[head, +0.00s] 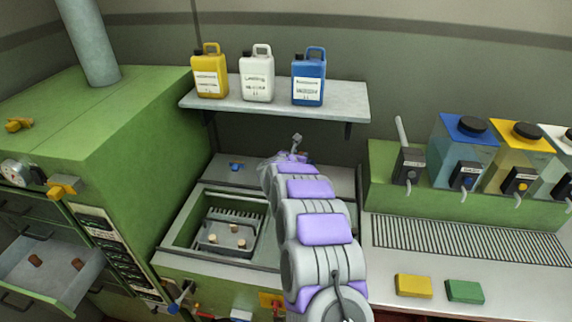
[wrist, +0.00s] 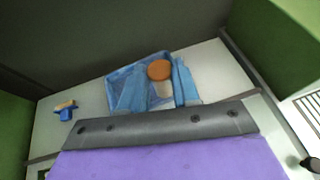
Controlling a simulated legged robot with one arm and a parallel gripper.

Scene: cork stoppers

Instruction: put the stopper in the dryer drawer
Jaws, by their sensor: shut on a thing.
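A stopper with an orange-brown round end (wrist: 159,69) is between the blue fingers of my gripper (wrist: 160,82) in the wrist view. A pale part shows below that end; I cannot tell whether it belongs to the same stopper. A blue tray (wrist: 121,76) is behind the fingers. In the head view my gripper (head: 288,158) is over the back ledge, small and partly hidden by my arm, and the stopper cannot be made out. The green dryer (head: 130,130) stands at the left. Its drawer (head: 78,290) is pulled out, with two brown stoppers (head: 36,261) lying apart inside.
An open basin (head: 180,228) with a rack and pale stoppers lies between dryer and arm. A shelf (head: 340,101) with three jugs (head: 257,75) hangs above my gripper. A blue fitting (head: 235,166) is on the ledge. Dispensers (head: 463,145) and two sponges (head: 413,286) are at right.

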